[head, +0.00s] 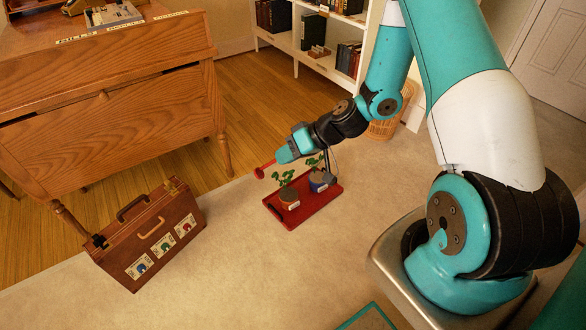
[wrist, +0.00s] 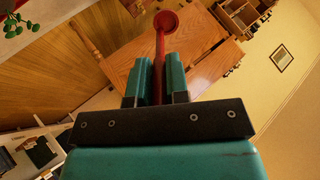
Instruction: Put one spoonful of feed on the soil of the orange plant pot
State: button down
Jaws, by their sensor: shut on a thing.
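My gripper (head: 281,157) is shut on the handle of a red spoon (head: 262,171). In the wrist view the spoon (wrist: 166,22) points away between the two teal fingers (wrist: 160,82). I cannot tell whether its bowl holds feed. The orange plant pot (head: 289,199), with green leaves and a white label, stands on a red tray (head: 292,223) on the carpet. The spoon is above and left of this pot, apart from it. A blue pot (head: 318,184) with a plant stands behind it to the right, partly below my gripper. I cannot make out a feed container.
A brown case (head: 150,235) with coloured labels stands on the carpet at left. A wooden desk (head: 110,110) is at upper left, with a small box (head: 113,15) on top. A white bookshelf (head: 315,45) stands at the back.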

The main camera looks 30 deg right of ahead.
aim_at(271, 163)
jog(key=shift+w+a+r+g+h+p, duration=0.2)
jog(key=shift+a+r+g+h+p, duration=0.25)
jog(key=shift+p, duration=0.75)
jog(key=shift+w+a+r+g+h+p, duration=0.15)
jog(key=shift+w+r+g+h+p, duration=0.15)
jog(key=shift+r+p, duration=0.6)
jog(key=shift+w+a+f+g+h+p, duration=0.2)
jog(key=shift+f+h+p, duration=0.3)
jog(key=shift+p, duration=0.45)
jog(key=shift+w+a+r+g+h+p, duration=0.15)
jog(key=shift+a+r+g+h+p, duration=0.35)
jog(key=shift+p, duration=0.65)
jog(key=shift+w+a+r+h+p, duration=0.15)
jog(key=shift+r+h+p, duration=0.1)
jog(key=shift+p, duration=0.3)
jog(key=shift+w+a+f+g+h+p, duration=0.1)
jog(key=shift+w+a+g+h+p, duration=0.1)
jog(key=shift+g+h+p, duration=0.25)
jog(key=shift+w+a+r+g+h+p, duration=0.25)
jog(key=shift+w+a+g+h+p, duration=0.15)
jog(key=shift+a+h+p, duration=0.3)
jog(key=shift+w+a+h, duration=0.2)
jog(key=shift+h, duration=0.15)
jog(key=shift+w+a+f+g+h, duration=0.1)
jog(key=shift+w+a+g+h, duration=0.1)
jog(key=shift+g+h, duration=0.3)
jog(key=shift+w+a+g+h, duration=0.6)
jog(key=shift+a+g+h, duration=0.3)
jog(key=shift+h, duration=0.2)
